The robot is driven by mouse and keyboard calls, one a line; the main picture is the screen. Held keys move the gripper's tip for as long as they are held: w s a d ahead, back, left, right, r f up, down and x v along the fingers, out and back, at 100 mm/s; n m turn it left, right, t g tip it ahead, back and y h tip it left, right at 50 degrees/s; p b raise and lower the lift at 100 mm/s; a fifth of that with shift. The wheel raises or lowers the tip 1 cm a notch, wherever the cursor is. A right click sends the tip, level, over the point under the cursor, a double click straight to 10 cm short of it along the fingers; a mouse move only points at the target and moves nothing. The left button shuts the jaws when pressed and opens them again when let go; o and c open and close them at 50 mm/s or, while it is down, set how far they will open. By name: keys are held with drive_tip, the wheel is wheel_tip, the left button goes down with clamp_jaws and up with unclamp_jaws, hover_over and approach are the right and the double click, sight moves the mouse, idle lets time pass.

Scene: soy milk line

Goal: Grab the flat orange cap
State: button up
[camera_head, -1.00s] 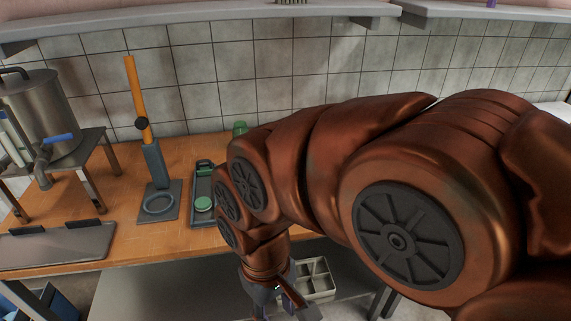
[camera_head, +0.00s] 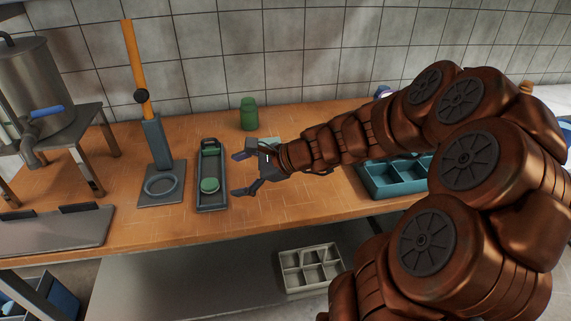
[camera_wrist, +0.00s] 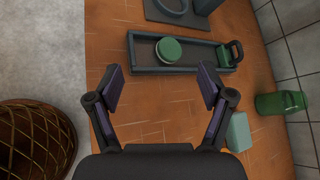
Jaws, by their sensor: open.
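I see no flat orange cap in either view. A round green cap-like piece (camera_head: 209,185) lies in a long dark grey tray (camera_head: 211,166) on the orange worktop; the piece (camera_wrist: 168,49) and tray (camera_wrist: 200,56) also show in the wrist view. My gripper (camera_head: 238,174) is open and empty, just right of the tray in the head view. In the wrist view the spread fingers of my gripper (camera_wrist: 162,84) point toward the tray, with bare worktop between them. A dark green piece (camera_wrist: 230,53) sits at one end of the tray.
A green bottle (camera_head: 249,114) stands at the back, near a pale green block (camera_wrist: 238,132). A press with an orange lever (camera_head: 137,60) stands left of the tray. A teal compartment box (camera_head: 395,178) lies right, partly behind my arm. A pale crate (camera_head: 309,270) is on the lower shelf.

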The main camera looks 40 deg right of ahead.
drive_tip(key=w+d+f+m+t, duration=0.1)
drive_tip(key=d+m, duration=0.1)
drive_tip(key=d, duration=0.1)
drive_tip(key=d+m+t+h, duration=0.1)
drive_tip(key=d+m, duration=0.1)
drive_tip(key=d, duration=0.2)
drive_tip(key=w+d+f+m+t+h+b, duration=0.1)
drive_tip(key=d+m, duration=0.1)
drive_tip(key=d, duration=0.2)
drive_tip(key=shift+w+f+m, duration=0.3)
drive_tip(key=shift+f, duration=0.05)
drive_tip(key=d+f+m+h, duration=0.1)
drive_tip(key=d+m, duration=0.1)
drive_tip(key=d, duration=0.1)
drive_tip(key=d+f+m+t+h, duration=0.1)
drive_tip(key=d+m, duration=0.1)
drive_tip(key=d, duration=0.1)
drive_tip(key=d+m+h+b, duration=0.1)
drive_tip(key=d, duration=0.2)
drive_tip(key=shift+s+d+f+m+t, duration=0.3)
drive_tip(key=shift+d+f+m, duration=0.1)
drive_tip(key=shift+x, duration=1.25)
drive_tip(key=w, duration=0.1)
drive_tip(key=w+f, duration=0.2)
drive_tip(key=shift+a+f, duration=0.1)
drive_tip(key=shift+a, duration=0.15)
drive_tip(key=shift+w+f, duration=0.25)
drive_tip(key=shift+w, duration=0.45)
drive_tip(key=shift+a, duration=0.1)
drive_tip(key=c, duration=0.8)
